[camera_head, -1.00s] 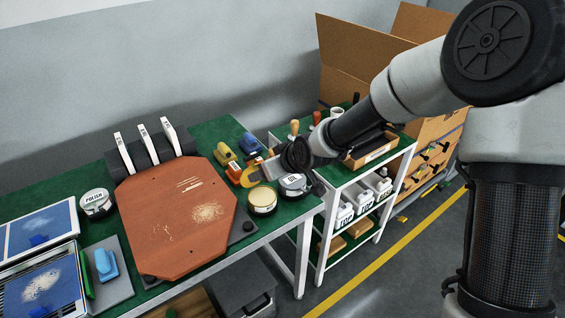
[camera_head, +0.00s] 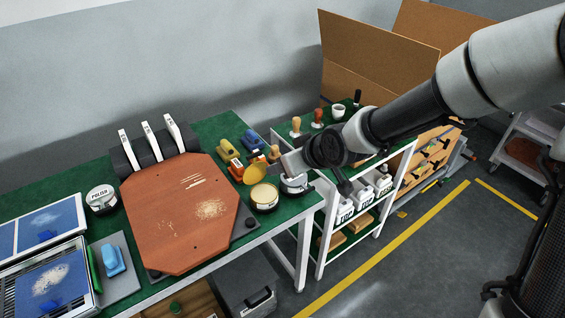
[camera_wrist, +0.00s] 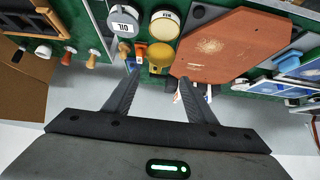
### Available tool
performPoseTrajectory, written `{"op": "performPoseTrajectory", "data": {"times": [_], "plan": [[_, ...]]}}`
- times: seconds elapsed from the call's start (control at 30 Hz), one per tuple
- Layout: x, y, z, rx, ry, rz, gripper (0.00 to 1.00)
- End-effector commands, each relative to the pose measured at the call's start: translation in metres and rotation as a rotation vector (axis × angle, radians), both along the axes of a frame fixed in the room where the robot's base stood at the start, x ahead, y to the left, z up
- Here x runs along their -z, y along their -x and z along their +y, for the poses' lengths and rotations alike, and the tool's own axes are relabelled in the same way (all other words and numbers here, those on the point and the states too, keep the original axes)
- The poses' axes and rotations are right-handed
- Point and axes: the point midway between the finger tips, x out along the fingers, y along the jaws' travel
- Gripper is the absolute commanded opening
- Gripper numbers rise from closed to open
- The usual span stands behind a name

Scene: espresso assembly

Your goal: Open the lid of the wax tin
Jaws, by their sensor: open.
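The wax tin (camera_head: 264,197) is a round tin with a cream-yellow top surface, near the table's right front edge. A golden round lid (camera_head: 254,173) stands tilted back behind it at its far rim. In the wrist view the tin (camera_wrist: 164,26) and the golden lid (camera_wrist: 160,55) lie beyond my fingertips. My gripper (camera_wrist: 158,82) is open, with nothing between its fingers, apart from the lid. In the head view my gripper (camera_head: 283,161) is right of the lid, over the oil can area; its fingers are partly hard to make out.
The oil can (camera_head: 294,186) stands close right of the tin. An orange tool (camera_head: 234,167) and yellow and blue blocks lie behind the lid. A reddish board (camera_head: 180,215) is left. A white-framed cart (camera_head: 318,225) stands right of the table.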

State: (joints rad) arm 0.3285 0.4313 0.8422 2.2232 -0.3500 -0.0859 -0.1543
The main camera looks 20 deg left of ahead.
Motion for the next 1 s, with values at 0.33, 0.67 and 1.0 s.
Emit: {"op": "performPoseTrajectory", "data": {"times": [0.33, 0.67, 1.0], "plan": [[0.079, -0.009, -0.005, 0.028, -0.266, -0.289, 0.0], [0.069, 0.01, -0.008, -0.005, -0.497, -0.422, 0.0], [0.076, -0.024, 0.034, -0.008, -0.503, -0.423, 0.0]]}}
